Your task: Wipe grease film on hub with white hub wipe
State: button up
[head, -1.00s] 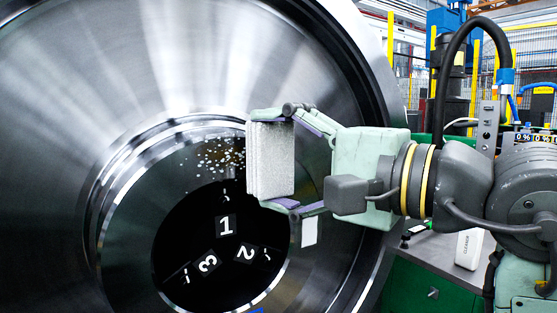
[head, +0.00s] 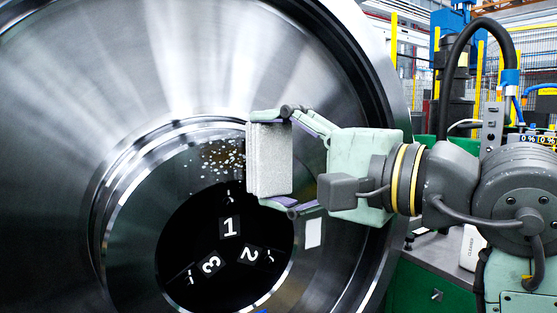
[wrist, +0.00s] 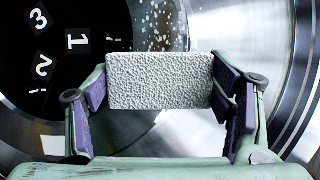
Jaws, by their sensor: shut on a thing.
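The white hub wipe (head: 270,159) is a thick pale textured pad, held upright between the purple-padded fingers of my gripper (head: 283,160). In the wrist view the wipe (wrist: 159,81) spans the gap between both fingers of my gripper (wrist: 162,90). The grease film (head: 222,158) shows as a patch of pale specks on the hub face (head: 180,175), just left of the wipe. The specks (wrist: 165,22) also show beyond the wipe's top edge in the wrist view. Whether the wipe touches the hub cannot be told.
The large steel wheel (head: 130,75) fills the left side. Its dark bore (head: 190,240) carries labels 1, 2 and 3. A white patch (head: 313,233) lies on the wheel below my gripper. A white cleaner bottle (head: 472,247) stands on a green cabinet (head: 425,290) at right.

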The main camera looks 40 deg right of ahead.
aim_at(230, 158)
jog(key=shift+w, duration=0.3)
jog(key=shift+w+a+b, duration=0.2)
jog(key=shift+a+b, duration=0.1)
jog(key=shift+a, duration=0.7)
jog(key=shift+w+a+b, duration=0.2)
jog(key=shift+a+b, duration=0.1)
jog(key=shift+a, duration=0.7)
jog(key=shift+w+a+b, duration=0.25)
jog(key=shift+w+a, duration=0.05)
jog(key=shift+a, duration=0.7)
jog(key=shift+w+a+b, duration=0.25)
jog(key=shift+a, duration=0.7)
jog(key=shift+s+d+p, duration=0.2)
jog(key=shift+s+d, duration=0.05)
jog(key=shift+d, duration=1.05)
jog(key=shift+s+d+p, duration=0.2)
jog(key=shift+s+d, duration=0.05)
jog(key=shift+d, duration=1)
jog(key=shift+s+d, duration=0.2)
jog(key=shift+d, duration=0.6)
jog(key=shift+s+d, duration=0.2)
jog(key=shift+d, duration=0.55)
jog(key=shift+s+a, duration=0.25)
jog(key=shift+s, duration=0.75)
jog(key=shift+s+a, duration=0.25)
jog(key=shift+s, duration=0.7)
jog(key=shift+s+a, duration=0.25)
jog(key=shift+s, duration=0.75)
